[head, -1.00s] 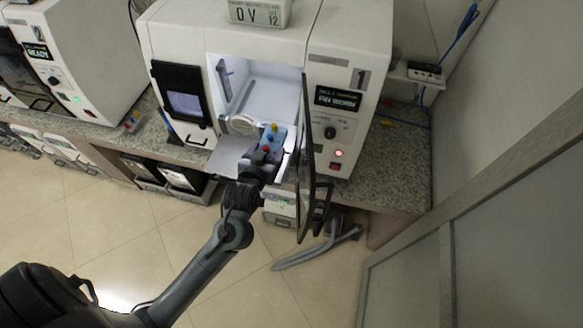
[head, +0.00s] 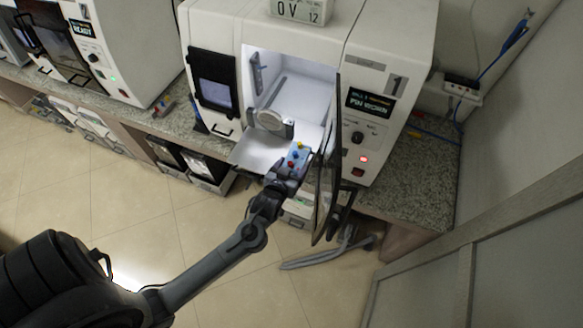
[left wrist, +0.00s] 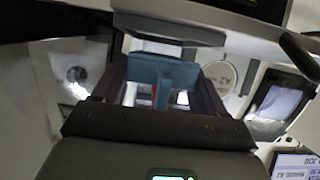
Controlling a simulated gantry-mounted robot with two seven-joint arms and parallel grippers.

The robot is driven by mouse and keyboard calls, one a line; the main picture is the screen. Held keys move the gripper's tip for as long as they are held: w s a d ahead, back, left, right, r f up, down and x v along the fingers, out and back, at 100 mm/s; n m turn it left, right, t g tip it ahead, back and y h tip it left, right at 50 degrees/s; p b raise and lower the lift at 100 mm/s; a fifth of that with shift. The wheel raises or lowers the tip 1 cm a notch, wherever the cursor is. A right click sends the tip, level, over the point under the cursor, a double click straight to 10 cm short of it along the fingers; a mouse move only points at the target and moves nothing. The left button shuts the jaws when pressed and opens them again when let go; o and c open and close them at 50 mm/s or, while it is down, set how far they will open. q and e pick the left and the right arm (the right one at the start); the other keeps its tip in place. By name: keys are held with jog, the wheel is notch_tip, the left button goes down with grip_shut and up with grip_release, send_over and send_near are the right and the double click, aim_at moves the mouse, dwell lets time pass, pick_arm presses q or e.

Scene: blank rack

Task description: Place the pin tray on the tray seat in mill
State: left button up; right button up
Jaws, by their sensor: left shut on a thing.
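The pin tray (head: 298,155) is a small blue block with red and yellow pins. My left gripper (head: 289,170) is shut on it and holds it at the open front of the mill (head: 379,62), the white machine marked 1. In the left wrist view the blue tray (left wrist: 160,78) shows between the two dark fingers of my left gripper (left wrist: 160,90). The mill's chamber (head: 300,98) is open, with a pale round disc (head: 274,122) at its left front. I cannot make out the tray seat. My right gripper is not in view.
The mill's dark door (head: 326,185) stands open just right of my gripper. A pale flat panel (head: 252,150) juts out left of the tray. A second machine (head: 130,45) stands at the left on the speckled counter (head: 415,180). A grey hose lies on the floor.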

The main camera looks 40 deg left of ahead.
pick_arm(q)
jog(key=shift+f, duration=0.25)
jog(key=shift+f, duration=0.1)
jog(key=shift+f, duration=0.35)
jog(key=shift+f, duration=0.15)
jog(key=o, duration=1.1)
